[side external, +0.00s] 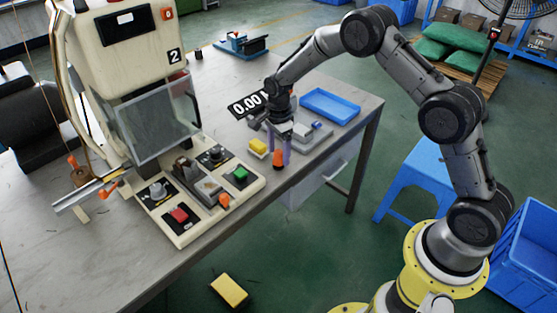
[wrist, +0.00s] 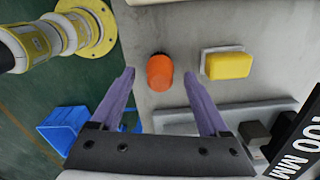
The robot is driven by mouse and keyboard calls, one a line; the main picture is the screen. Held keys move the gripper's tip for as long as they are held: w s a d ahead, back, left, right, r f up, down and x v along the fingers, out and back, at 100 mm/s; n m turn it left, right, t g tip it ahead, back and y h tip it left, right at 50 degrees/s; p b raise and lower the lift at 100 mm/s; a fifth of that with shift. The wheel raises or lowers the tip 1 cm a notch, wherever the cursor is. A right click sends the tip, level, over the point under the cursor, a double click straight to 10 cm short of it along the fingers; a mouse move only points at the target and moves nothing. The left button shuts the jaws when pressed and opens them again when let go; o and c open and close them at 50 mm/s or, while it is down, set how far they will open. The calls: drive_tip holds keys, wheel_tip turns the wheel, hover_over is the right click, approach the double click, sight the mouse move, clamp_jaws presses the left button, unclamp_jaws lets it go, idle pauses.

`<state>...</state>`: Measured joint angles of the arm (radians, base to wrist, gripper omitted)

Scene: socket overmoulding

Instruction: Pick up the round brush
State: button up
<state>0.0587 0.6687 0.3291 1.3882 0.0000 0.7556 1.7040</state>
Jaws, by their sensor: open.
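The round brush, with an orange body and a dark end, lies on the grey table in the wrist view (wrist: 160,72). It also shows in the side view (side external: 278,159), near the table's front edge. My gripper (wrist: 160,75) is open, with its two purple fingers pointing toward the brush. In the wrist view the brush appears between the fingertips, with a gap on each side. In the side view my gripper (side external: 279,152) hangs just above or around the brush; I cannot tell the exact height. Nothing is held.
A yellow block with a white edge (wrist: 228,64) lies close to the right finger. A grey measuring device (side external: 305,131) and a blue tray (side external: 330,106) stand behind my gripper. The machine's control panel (side external: 200,190) is left. The table's front edge is close.

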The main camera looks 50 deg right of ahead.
sight(278, 159)
drive_tip(key=shift+f, duration=1.75)
clamp_jaws()
